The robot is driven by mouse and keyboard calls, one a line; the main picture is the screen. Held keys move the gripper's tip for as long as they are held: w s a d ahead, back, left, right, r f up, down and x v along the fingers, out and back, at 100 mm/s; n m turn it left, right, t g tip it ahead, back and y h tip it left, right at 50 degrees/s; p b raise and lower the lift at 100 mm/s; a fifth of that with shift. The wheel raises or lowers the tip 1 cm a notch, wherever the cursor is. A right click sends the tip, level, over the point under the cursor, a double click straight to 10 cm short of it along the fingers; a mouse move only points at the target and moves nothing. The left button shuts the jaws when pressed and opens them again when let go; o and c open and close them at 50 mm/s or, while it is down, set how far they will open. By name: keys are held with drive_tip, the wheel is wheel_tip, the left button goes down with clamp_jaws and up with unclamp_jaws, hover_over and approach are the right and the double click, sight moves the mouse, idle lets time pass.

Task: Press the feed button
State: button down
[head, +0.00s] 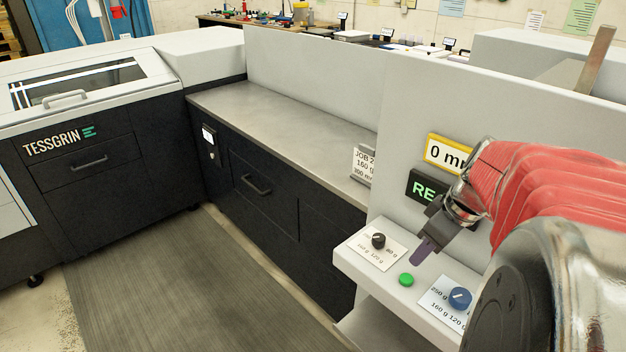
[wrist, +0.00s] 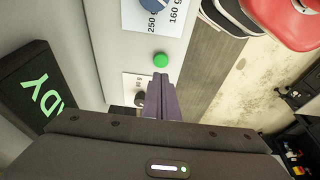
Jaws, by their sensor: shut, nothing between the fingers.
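The green feed button (head: 406,280) sits on the light grey control ledge (head: 378,292), between a black knob (head: 378,240) and a blue knob (head: 460,298). In the wrist view the green button (wrist: 160,60) lies just beyond my fingertips. My gripper (head: 421,254) is shut and empty, its purple-grey fingers pointing down above the ledge, behind and slightly right of the button in the head view. In the wrist view my gripper (wrist: 160,78) appears close to the button; I cannot tell the exact gap. The button is fully visible.
A green-lettered display (head: 424,188) and a yellow-framed "0 m" sign (head: 448,152) are on the panel behind my gripper. A card (head: 363,165) stands on the long grey counter (head: 290,125). The floor mat (head: 190,290) in front is clear.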

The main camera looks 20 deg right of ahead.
sight(408, 280)
drive_tip(key=shift+s+x, duration=0.2)
drive_tip(key=shift+x, duration=0.75)
drive_tip(key=shift+s+x, duration=0.15)
drive_tip(key=shift+x, duration=0.8)
drive_tip(key=shift+s+x, duration=0.2)
drive_tip(key=shift+x, duration=0.75)
drive_tip(key=shift+d+f, duration=0.2)
drive_tip(key=shift+s+a+f, duration=0.1)
drive_tip(key=shift+s+f, duration=0.1)
drive_tip(key=shift+f, duration=0.95)
drive_tip(key=shift+w+r, duration=0.1)
drive_tip(key=shift+r, duration=0.35)
drive_tip(key=w+v, duration=0.1)
drive_tip(key=v, duration=1.3)
drive_tip(key=shift+w+r, duration=0.2)
drive_tip(key=shift+w, duration=0.05)
drive_tip(key=shift+w+a, duration=0.1)
drive_tip(key=shift+a, duration=0.05)
